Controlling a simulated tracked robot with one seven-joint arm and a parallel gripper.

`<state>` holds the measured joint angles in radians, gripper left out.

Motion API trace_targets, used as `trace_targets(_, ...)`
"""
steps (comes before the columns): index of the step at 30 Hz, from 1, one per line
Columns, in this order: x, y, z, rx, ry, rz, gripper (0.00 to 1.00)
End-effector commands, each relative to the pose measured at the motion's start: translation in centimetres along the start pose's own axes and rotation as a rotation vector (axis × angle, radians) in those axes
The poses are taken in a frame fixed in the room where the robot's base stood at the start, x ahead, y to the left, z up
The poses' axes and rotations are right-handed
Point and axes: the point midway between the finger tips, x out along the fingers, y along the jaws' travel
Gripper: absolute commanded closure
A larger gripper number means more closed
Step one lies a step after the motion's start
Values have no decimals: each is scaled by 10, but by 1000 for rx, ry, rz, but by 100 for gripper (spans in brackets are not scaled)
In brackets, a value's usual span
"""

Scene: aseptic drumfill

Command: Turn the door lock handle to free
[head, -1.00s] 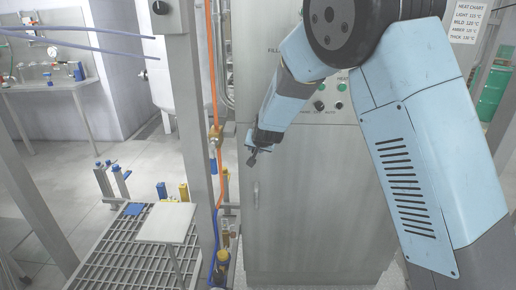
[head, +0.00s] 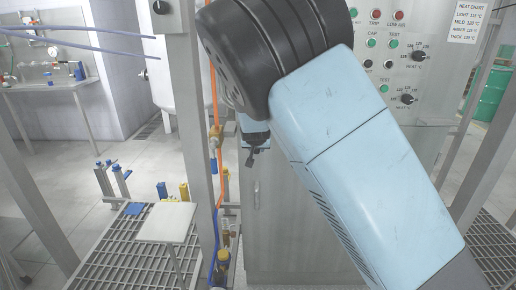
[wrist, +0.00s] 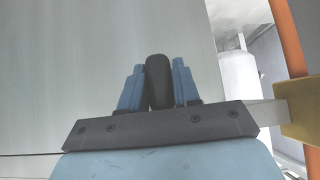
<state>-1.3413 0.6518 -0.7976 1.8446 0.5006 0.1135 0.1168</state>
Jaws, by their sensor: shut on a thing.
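The door lock handle (wrist: 158,82) is a short black lever, upright between my fingers in the wrist view. In the head view, what appears to be its dark end (head: 251,159) shows just below my gripper, against the cabinet's left edge. My gripper (wrist: 158,76) has two blue fingers closed on the lever from both sides. In the head view my gripper (head: 255,138) is small and partly hidden by my arm. The grey cabinet door (head: 280,220) is flush with its frame as far as I see. The lock's base is hidden.
A slim metal pull handle (head: 257,194) sits below on the door. An orange hose (head: 219,180) and a post (head: 190,110) stand close on the left. A control panel (head: 405,75) is at upper right. A small table (head: 166,222) stands on the grating at lower left.

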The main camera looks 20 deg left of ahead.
Motion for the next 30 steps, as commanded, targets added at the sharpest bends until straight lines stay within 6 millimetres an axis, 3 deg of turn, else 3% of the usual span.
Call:
trace_targets(21, 2, 3, 3, -21, -6, 26, 99)
trace_targets(22, 2, 3, 3, -21, -6, 26, 67)
trace_targets(28, 1, 2, 1, -20, -3, 23, 48)
trace_targets(30, 1, 2, 1, -20, -2, 23, 48)
